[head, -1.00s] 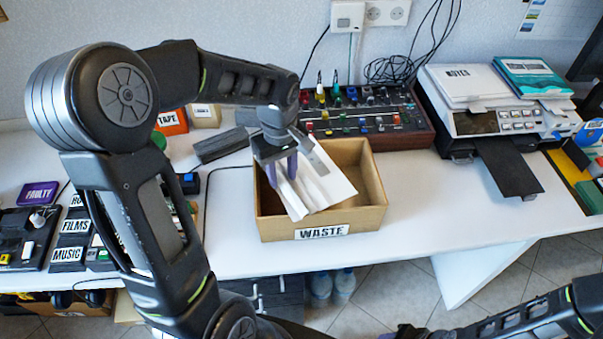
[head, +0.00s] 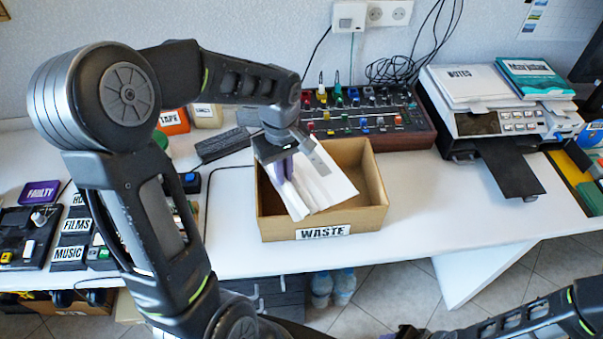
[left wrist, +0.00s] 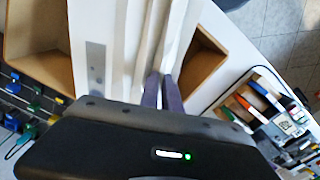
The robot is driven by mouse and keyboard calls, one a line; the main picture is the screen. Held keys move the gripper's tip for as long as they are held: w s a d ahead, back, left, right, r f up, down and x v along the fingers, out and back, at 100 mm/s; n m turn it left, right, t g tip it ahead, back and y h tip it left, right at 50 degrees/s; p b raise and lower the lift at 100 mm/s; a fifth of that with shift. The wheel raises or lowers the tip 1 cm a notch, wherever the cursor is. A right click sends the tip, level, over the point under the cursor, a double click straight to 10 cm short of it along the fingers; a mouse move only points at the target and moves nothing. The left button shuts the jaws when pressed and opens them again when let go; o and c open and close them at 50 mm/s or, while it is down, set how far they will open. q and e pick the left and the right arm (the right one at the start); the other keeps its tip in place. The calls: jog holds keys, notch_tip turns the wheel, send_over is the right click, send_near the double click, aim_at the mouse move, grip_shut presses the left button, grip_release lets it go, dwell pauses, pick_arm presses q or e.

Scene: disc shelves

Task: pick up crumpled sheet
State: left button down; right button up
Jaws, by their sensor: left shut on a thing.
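A white crumpled sheet (head: 318,192) with folds along it is held over the brown box labelled WASTE (head: 372,215). My left gripper (head: 282,170) is shut on the sheet near its left side. In the left wrist view the purple fingers (left wrist: 162,92) pinch a fold of the sheet (left wrist: 120,35), and parts of the box (left wrist: 38,30) show on both sides of it. The sheet hides much of the box's inside. Of my right arm only a dark part shows at the lower right; whether its gripper is in view is unclear.
A mixer panel (head: 360,112) stands behind the box. A printer (head: 495,115) with a dark tray is to the right. A keyboard (head: 222,144) and labelled holders (head: 72,225) are on the left. The white table (head: 450,215) is clear right of the box.

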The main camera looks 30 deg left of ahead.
pick_arm(q)
notch_tip(320, 180, up, 10)
pick_arm(e)
jog(key=shift+f, duration=0.25)
dwell(0.4)
dwell(0.4)
